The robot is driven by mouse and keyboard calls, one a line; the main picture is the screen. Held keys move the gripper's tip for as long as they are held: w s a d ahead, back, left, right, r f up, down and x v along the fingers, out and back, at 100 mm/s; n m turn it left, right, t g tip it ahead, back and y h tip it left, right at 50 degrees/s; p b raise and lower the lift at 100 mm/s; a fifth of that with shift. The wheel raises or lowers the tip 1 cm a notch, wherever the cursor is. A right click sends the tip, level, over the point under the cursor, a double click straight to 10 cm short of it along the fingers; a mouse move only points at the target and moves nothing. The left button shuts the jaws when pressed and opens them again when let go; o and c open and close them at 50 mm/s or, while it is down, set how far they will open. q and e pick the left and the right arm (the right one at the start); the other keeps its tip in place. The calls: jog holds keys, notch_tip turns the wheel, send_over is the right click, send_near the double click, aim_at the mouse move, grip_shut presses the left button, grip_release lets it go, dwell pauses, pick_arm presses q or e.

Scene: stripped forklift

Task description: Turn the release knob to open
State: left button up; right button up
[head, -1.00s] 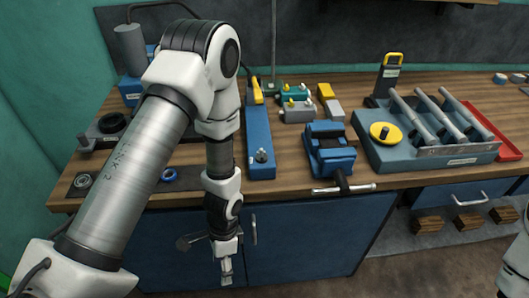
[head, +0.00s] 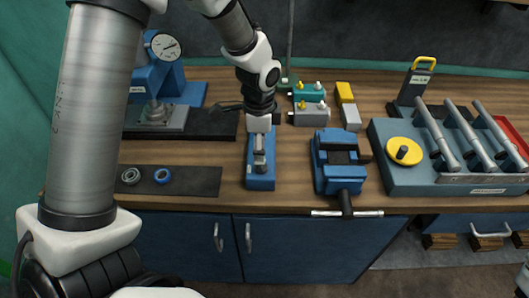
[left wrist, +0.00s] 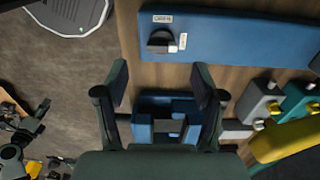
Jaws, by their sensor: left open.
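A long blue block (head: 261,183) stands on the bench and carries a small dark knob with a pale pointer near its front end; the knob (left wrist: 160,42) shows in the left wrist view beside two white labels. The label text is too small to read.
A blue vise (head: 340,172) with a front handle stands right of the block. Small teal and grey valve blocks (head: 309,113) sit behind. A grey fixture with a yellow knob (head: 404,151) and rods is at right. A dial gauge stand (head: 163,46) is at left.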

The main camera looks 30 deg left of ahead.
aim_at(258, 169)
pick_arm(q)
jog(key=f, duration=0.3)
jog(key=shift+s+f, duration=0.2)
jog(key=shift+s, duration=0.15)
jog(key=f, duration=0.1)
jog(key=w+f, duration=0.1)
jog(key=shift+w+f, duration=0.3)
jog(key=shift+f, duration=0.1)
jog(key=shift+s+r, duration=0.25)
jog(key=shift+s, duration=0.15)
jog(key=shift+c, duration=0.6)
jog(key=shift+s, duration=0.1)
jog(key=c, duration=0.6)
jog(key=shift+f, duration=0.1)
jog(key=c, duration=0.4)
